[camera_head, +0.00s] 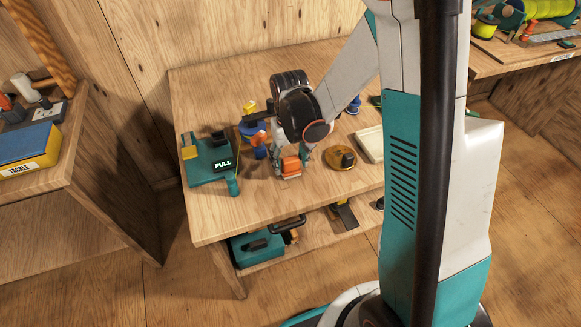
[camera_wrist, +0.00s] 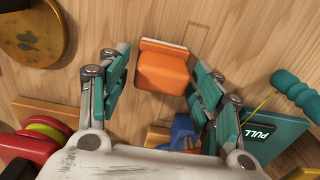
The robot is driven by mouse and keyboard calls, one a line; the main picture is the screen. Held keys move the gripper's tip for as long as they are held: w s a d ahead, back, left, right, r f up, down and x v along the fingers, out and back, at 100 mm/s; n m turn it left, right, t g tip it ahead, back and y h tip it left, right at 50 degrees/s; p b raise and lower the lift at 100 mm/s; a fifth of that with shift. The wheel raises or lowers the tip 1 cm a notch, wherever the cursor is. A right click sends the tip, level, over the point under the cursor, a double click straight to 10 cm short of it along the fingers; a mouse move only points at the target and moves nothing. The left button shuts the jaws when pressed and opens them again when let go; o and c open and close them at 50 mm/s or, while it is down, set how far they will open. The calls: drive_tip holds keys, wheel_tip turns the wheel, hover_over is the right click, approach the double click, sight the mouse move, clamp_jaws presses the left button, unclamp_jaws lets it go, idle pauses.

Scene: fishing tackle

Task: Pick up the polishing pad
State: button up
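The likely polishing pad is a small orange block (camera_head: 291,165) with a pale layer along one edge, on the table near its middle. It also shows in the wrist view (camera_wrist: 163,70), upper centre. My gripper (camera_head: 291,161) is above the table at the block. In the wrist view my gripper (camera_wrist: 158,66) is open, with one teal finger on each side of the block. Gaps show between the block and both fingers, the right one narrower. Whether the fingertips reach down to table level is unclear.
A teal device marked PULL (camera_head: 210,160) stands left of the block on the table (camera_head: 215,220). A round amber object (camera_head: 341,158) lies to its right, with a pale tray (camera_head: 370,143) beyond. A blue item (camera_wrist: 183,132) is close by my gripper. The table front is clear.

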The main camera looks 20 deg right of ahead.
sight(290, 157)
drive_tip(key=c, duration=0.8)
wheel_tip(290, 157, up, 20)
drive_tip(key=p, duration=0.7)
